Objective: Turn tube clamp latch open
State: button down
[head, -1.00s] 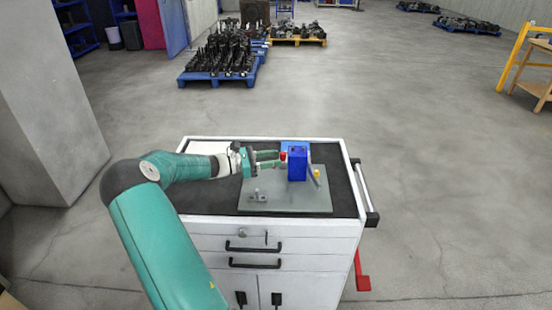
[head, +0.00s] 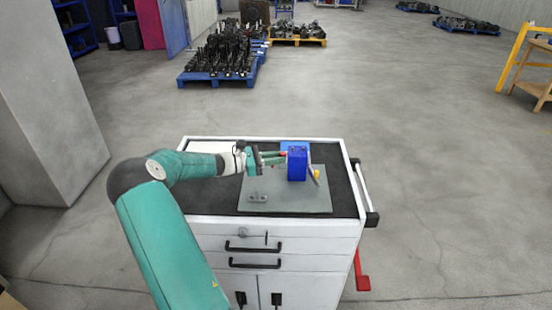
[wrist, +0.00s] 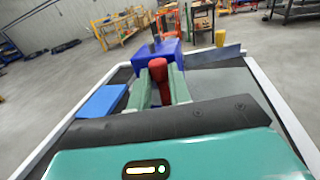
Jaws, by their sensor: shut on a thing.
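The blue clamp block (head: 297,164) stands on a grey plate (head: 290,202) on top of the cabinet. A red handle, seemingly the latch, is on the block's left side; it shows in the wrist view (wrist: 157,72) between my green fingers. My gripper (head: 277,158) reaches in from the left and is shut on the red handle. The gripper also shows in the wrist view (wrist: 159,88), with the blue block (wrist: 155,50) just beyond. The fingers hide much of the handle in the head view.
A yellow knob (head: 316,174) and a thin grey lever (head: 313,179) sit right of the block. A small metal bracket (head: 257,198) is at the plate's front left. A flat blue piece (wrist: 103,100) lies on the cabinet top. The plate's front right is clear.

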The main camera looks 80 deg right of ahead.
jog(key=shift+w+d+m+g+y, duration=0.1)
jog(key=shift+d+m+g+y, duration=0.15)
jog(key=shift+m+y, duration=0.9)
jog(key=shift+d+m+g+y, duration=0.1)
jog(key=shift+m+g+y, duration=0.4)
jog(key=shift+y, duration=1.1)
jog(key=shift+w+d+m+g+y, duration=0.1)
jog(key=shift+d+m+g+y, duration=0.1)
jog(key=shift+m+y, duration=1)
jog(key=shift+y, duration=0.25)
jog(key=c, duration=1.3)
grip_release()
jog(key=shift+w+d, duration=0.2)
jog(key=shift+w, duration=3.5)
